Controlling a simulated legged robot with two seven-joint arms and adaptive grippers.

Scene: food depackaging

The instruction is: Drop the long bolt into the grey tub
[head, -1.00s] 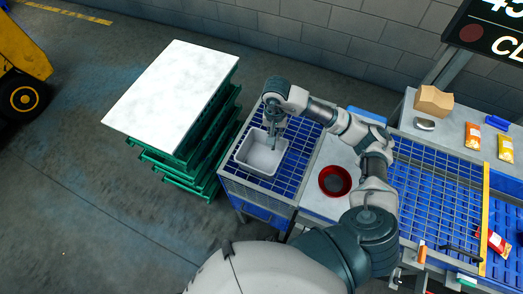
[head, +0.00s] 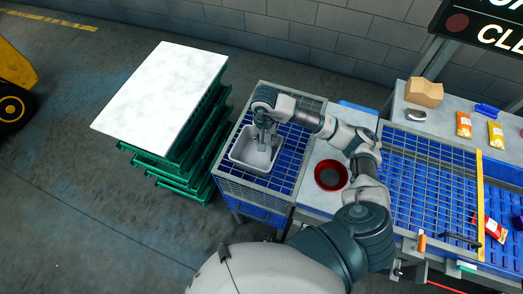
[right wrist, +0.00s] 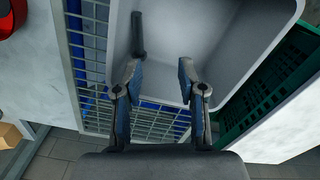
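The grey tub (head: 237,152) stands on a blue-floored grid surface left of centre in the head view. It fills the upper part of the right wrist view (right wrist: 205,30). My right gripper (head: 265,146) points down over the tub. In the right wrist view its fingers (right wrist: 157,76) are spread apart with nothing between the tips. A long dark bolt (right wrist: 138,35) with a thicker end shows against the tub's inside, beyond the left fingertip. I cannot tell whether it rests on the tub or is in the air. My left gripper is not in view.
A red bowl (head: 331,175) stands on the white top right of the tub. Stacked green crates with a white lid (head: 160,95) are at the left.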

